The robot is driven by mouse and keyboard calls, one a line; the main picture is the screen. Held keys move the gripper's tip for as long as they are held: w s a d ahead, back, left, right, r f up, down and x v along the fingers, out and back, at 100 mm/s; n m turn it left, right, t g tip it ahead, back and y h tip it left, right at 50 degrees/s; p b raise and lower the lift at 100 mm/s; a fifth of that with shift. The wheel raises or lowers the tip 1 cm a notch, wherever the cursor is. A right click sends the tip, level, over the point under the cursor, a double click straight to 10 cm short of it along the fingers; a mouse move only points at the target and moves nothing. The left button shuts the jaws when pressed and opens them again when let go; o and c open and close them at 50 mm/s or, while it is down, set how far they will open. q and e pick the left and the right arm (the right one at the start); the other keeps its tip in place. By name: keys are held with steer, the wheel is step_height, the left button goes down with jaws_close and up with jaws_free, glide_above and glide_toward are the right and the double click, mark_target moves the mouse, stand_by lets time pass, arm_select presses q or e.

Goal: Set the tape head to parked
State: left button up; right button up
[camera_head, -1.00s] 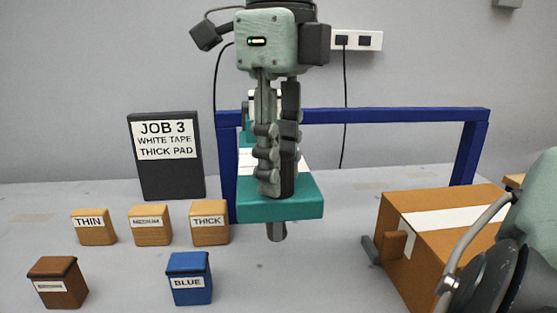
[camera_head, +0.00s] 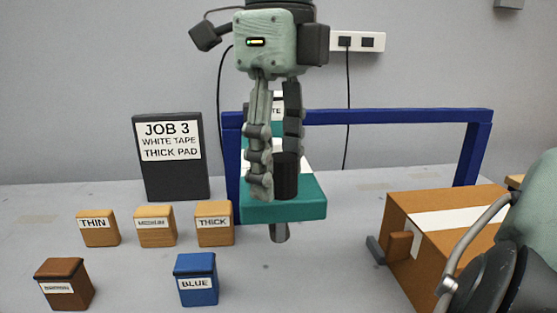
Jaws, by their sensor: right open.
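The tape head is a teal block (camera_head: 300,207) with a white band on top and a grey tip (camera_head: 279,232) below it, at the left end of a blue gantry frame (camera_head: 390,116). A dark upright cylinder, its handle (camera_head: 286,178), stands on the block. My right gripper (camera_head: 274,190) points down over the block, its fingers spread with the handle between or just behind them. Whether a finger still touches the handle I cannot tell. A label ending in "TE" (camera_head: 278,110) shows behind the fingers, mostly hidden. My left gripper is not in view.
A dark sign (camera_head: 172,180) reads "JOB 3 WHITE TAPE THICK PAD". Wooden blocks marked THIN (camera_head: 98,232), MEDIUM (camera_head: 155,233) and THICK (camera_head: 214,230) stand left. A brown block (camera_head: 64,272) and a BLUE block (camera_head: 196,290) stand nearer. A taped carton (camera_head: 450,235) stands right.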

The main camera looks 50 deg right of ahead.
step_height(320, 180, up, 12)
stand_by(0.6)
stand_by(0.5)
